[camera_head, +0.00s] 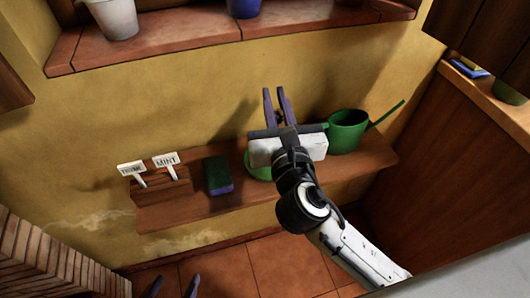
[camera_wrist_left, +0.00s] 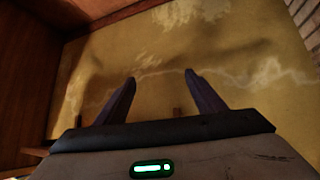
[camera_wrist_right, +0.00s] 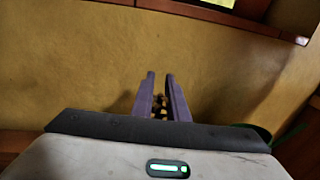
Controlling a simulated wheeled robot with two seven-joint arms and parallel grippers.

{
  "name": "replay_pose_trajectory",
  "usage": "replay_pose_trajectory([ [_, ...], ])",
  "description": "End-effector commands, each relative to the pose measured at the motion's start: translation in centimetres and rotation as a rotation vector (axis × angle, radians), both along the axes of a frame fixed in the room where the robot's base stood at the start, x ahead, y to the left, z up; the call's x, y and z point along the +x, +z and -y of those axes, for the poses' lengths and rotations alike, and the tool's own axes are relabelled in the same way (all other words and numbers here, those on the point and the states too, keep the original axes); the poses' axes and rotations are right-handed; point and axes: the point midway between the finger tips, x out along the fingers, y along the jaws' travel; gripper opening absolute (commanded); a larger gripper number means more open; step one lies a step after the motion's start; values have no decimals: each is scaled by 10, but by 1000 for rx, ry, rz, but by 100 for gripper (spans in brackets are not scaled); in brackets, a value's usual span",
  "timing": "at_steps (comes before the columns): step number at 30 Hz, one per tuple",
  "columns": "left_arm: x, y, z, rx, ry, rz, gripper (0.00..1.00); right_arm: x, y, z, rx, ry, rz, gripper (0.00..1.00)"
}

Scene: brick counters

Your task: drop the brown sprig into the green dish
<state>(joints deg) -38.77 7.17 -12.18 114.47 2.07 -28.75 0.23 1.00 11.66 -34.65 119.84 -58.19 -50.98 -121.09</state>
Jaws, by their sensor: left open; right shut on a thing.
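My right gripper (camera_head: 275,91) is shut on the brown sprig (camera_wrist_right: 160,104), which shows as a small dark brown lump low between the purple fingers in the right wrist view. In the head view the sprig is mostly hidden by the fingers. The green dish (camera_head: 258,170) is on the wooden shelf, largely covered in the head view by my right gripper's body, so its inside cannot be seen. My left gripper (camera_head: 173,285) is at the bottom edge of the head view, open and empty; its spread fingers face the yellow wall in the left wrist view (camera_wrist_left: 160,77).
A green watering can (camera_head: 347,132) stands right of the dish. A green and purple sponge (camera_head: 217,176) and a wooden block (camera_head: 160,188) with thyme and mint labels are to the left. An upper tiled ledge (camera_head: 190,45) holds pots. A wooden cabinet (camera_head: 455,150) bounds the right.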

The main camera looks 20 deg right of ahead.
Motion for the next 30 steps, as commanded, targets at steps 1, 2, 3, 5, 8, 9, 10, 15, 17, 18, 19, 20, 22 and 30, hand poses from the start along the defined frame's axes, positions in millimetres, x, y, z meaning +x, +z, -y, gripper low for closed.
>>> replay_pose_trajectory([
  [1,-5,-11,0,0,-2,-10,63,0,-8,0,1,0,1,0],
  [2,-7,-16,0,0,-2,-15,63,0,-10,0,1,-1,1,0],
  [3,-8,-22,0,0,-3,-20,63,0,-14,0,1,-1,1,0],
  [5,-10,-30,1,0,-5,-23,63,0,-21,0,2,-1,1,0],
  [8,-10,-42,1,-5,-6,-20,63,0,-33,0,1,0,1,0],
  [9,-10,-46,1,-8,-6,-19,63,0,-38,0,2,0,1,0],
  [10,-9,-49,2,-10,-6,-16,63,0,-41,0,2,0,1,0],
  [15,-6,-60,2,-16,-7,-8,63,0,-54,1,2,-1,1,0],
  [17,-6,-61,2,-17,-8,-8,63,0,-56,1,2,-1,1,0],
  [18,-6,-61,2,-19,-8,-7,63,0,-57,1,1,-1,0,0],
  [19,-6,-61,2,-19,-8,-6,63,0,-57,1,1,-1,0,0],
  [20,-6,-60,2,-19,-8,-4,63,0,-56,1,1,-1,0,0],
  [22,-5,-57,2,-20,-9,-1,63,0,-56,1,1,-1,0,0],
  [30,-5,-56,1,-20,-8,1,63,0,-55,1,1,-1,0,34],
])
